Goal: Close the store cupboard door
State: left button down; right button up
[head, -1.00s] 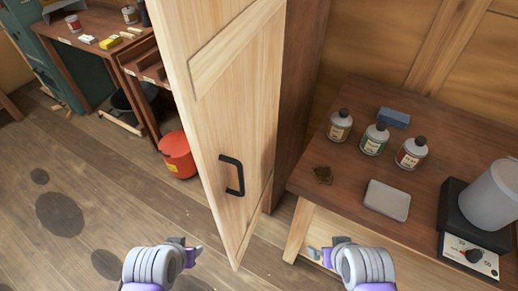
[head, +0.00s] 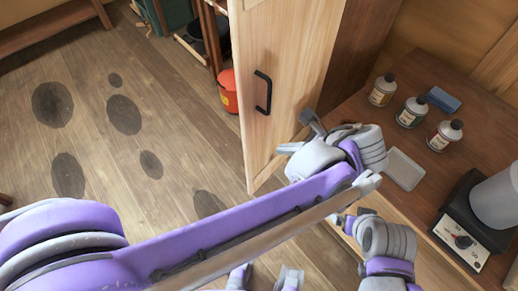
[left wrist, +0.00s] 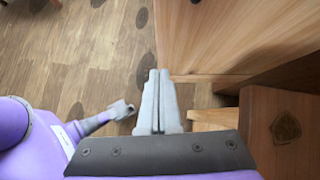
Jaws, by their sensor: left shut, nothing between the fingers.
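The store cupboard door (head: 290,75) is pale wood and stands open, its handled face turned towards me. Its black handle (head: 262,92) is near the left, free edge. The door also shows in the left wrist view (left wrist: 235,40). My left gripper (head: 310,122) is shut and empty, in front of the lower right of the handled face. In the left wrist view its fingers (left wrist: 158,75) are together near the door's lower edge; contact cannot be told. My right gripper (head: 340,220) is low beside the bench, its jaws unclear. The cupboard's inside is hidden.
A bench (head: 385,130) to the right carries several bottles, a blue block (head: 443,99), a grey tray (head: 404,168) and a device with a dial (head: 462,240). A red bucket (head: 229,92) stands left of the door.

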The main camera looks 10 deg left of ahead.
pick_arm(q)
jog(key=d, duration=0.2)
send_near(249, 140)
notch_tip(249, 140, down, 4)
jog(key=a, duration=0.1)
jog(key=w+a, duration=0.1)
jog(key=shift+w+a+f+m, duration=0.1)
jog(key=shift+w+a+m, duration=0.1)
jog(key=shift+a+m, duration=0.2)
jog(key=shift+w+a, duration=0.2)
jog(key=shift+a, duration=0.1)
